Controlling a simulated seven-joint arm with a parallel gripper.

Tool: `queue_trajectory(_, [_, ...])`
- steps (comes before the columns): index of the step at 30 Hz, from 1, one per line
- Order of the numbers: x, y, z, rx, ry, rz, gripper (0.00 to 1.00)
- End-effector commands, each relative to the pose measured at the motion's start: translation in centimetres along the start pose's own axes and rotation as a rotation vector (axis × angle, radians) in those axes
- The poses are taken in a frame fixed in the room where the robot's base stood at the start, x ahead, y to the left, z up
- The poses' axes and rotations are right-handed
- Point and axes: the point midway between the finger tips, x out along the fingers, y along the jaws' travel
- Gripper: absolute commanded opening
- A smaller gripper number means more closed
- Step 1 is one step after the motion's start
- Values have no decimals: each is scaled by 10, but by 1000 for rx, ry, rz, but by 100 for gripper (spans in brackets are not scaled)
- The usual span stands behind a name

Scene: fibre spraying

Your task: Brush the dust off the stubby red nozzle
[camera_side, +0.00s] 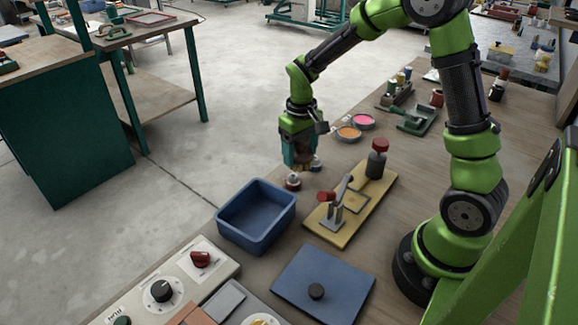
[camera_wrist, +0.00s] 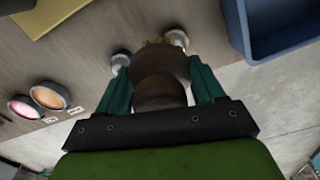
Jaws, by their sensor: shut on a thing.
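My gripper (camera_side: 299,163) is shut on a brown brush handle (camera_wrist: 161,82), which fills the space between the teal fingers in the wrist view. Pale yellowish bristles (camera_wrist: 156,42) show just past the handle. A small white nozzle with red on it (camera_side: 293,182) stands on the bench below my gripper; in the wrist view it is at the right of the bristles (camera_wrist: 178,38). The bristles are close beside it, but I cannot tell if they touch. A second small nozzle (camera_side: 315,164) stands to the right; it shows at the left in the wrist view (camera_wrist: 121,59). Dust is too small to see.
An empty blue bin (camera_side: 256,214) stands close, below left of the gripper. A wooden board with a toggle clamp (camera_side: 340,205) and a red-topped post (camera_side: 377,158) lies to the right. Pink (camera_side: 363,121) and orange (camera_side: 348,133) dishes sit behind.

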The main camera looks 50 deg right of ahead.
Motion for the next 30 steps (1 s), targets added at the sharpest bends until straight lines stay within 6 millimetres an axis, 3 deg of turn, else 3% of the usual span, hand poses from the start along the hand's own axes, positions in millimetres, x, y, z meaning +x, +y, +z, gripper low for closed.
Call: queue_trajectory(30, [14,0,0,0,-1,0,43])
